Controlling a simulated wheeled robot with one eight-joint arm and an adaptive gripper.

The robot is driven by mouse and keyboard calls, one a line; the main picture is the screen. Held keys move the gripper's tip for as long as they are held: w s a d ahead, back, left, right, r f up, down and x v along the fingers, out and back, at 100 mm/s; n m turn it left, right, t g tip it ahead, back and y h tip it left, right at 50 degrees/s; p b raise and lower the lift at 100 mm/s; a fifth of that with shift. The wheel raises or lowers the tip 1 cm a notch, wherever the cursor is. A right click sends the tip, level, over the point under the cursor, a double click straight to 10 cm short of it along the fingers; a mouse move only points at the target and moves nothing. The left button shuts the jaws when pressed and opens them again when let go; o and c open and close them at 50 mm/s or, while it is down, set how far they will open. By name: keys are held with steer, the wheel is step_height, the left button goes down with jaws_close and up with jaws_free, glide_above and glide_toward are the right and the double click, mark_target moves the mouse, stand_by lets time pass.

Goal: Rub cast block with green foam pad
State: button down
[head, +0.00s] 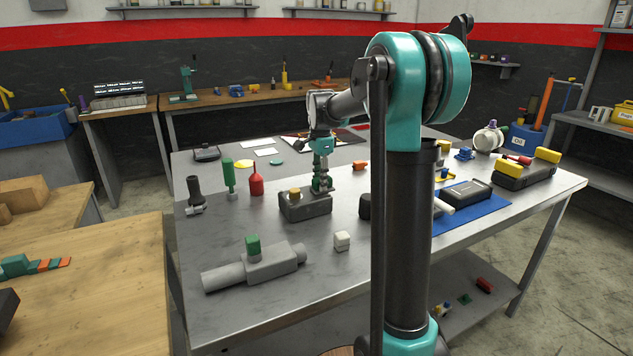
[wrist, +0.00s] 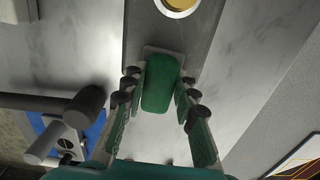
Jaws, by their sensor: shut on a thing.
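The cast block (head: 303,208) is a dark grey box with a round brass-coloured cap (head: 294,193) on top, standing on the metal table. In the wrist view the block (wrist: 142,32) reaches up to the top edge, with part of the yellow cap showing. My gripper (head: 322,187) points down at the right end of the block's top. It is shut on the green foam pad (wrist: 160,84), which sits between both fingers. The pad's far end overlaps the block in the wrist view. Whether it presses on the block's top cannot be told.
A grey cast part (head: 265,266) with a green cube on it lies at the front left. A white cube (head: 342,241) stands nearby. A red bottle (head: 256,183) and a green-handled tool (head: 229,177) stand left of the block. A blue mat (head: 470,214) lies to the right.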

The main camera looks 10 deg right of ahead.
steer(key=shift+d, duration=0.2)
steer(key=shift+w+r, duration=0.1)
steer(key=shift+r, duration=3.35)
